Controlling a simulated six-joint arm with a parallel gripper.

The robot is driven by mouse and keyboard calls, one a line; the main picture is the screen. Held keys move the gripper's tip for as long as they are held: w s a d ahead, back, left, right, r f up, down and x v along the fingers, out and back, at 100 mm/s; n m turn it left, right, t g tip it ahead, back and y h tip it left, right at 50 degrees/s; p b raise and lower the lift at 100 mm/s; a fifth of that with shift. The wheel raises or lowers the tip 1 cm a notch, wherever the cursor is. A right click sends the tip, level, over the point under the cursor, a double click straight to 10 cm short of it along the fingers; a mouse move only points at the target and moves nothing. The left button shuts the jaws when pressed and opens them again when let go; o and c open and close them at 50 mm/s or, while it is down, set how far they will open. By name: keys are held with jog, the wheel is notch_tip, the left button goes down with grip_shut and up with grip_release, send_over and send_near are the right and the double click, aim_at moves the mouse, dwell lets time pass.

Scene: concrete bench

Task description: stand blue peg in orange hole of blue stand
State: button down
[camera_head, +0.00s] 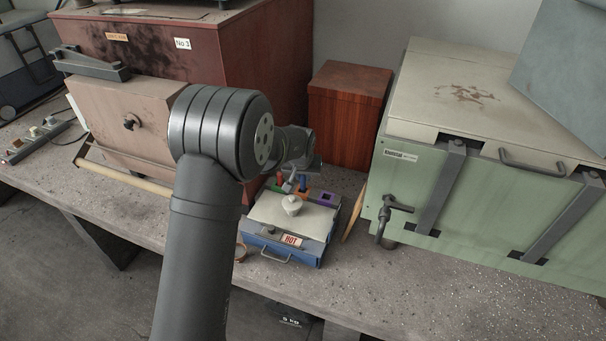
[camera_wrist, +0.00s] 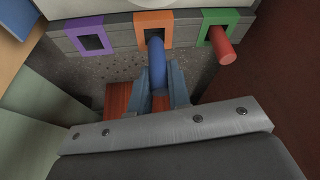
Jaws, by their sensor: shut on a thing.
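The blue peg (camera_wrist: 157,64) is between the two fingers of my gripper (camera_wrist: 161,85), which is shut on it. Its far end lines up with the orange hole (camera_wrist: 141,31) in the wrist view. I cannot tell how deep it is in the hole. In the head view the blue peg (camera_head: 303,182) shows just above the orange square (camera_head: 300,194), largely upright. The blue stand (camera_head: 263,243) sits on the bench, with its row of coloured holes at the back.
A red peg (camera_wrist: 225,49) stands in the green hole (camera_wrist: 209,19) beside it. The purple hole (camera_wrist: 91,39) is empty. A reddish wooden box (camera_head: 345,115) stands behind, and a green case (camera_head: 470,190) to the right.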

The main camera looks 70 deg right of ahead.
jog(key=shift+f, duration=1.6)
jog(key=c, duration=1.3)
grip_release()
jog(key=v, duration=1.7)
jog(key=shift+s+a+r, duration=0.1)
jog(key=shift+r, duration=0.05)
jog(key=x, duration=1.7)
jog(key=shift+f, duration=0.2)
jog(key=shift+r, duration=0.1)
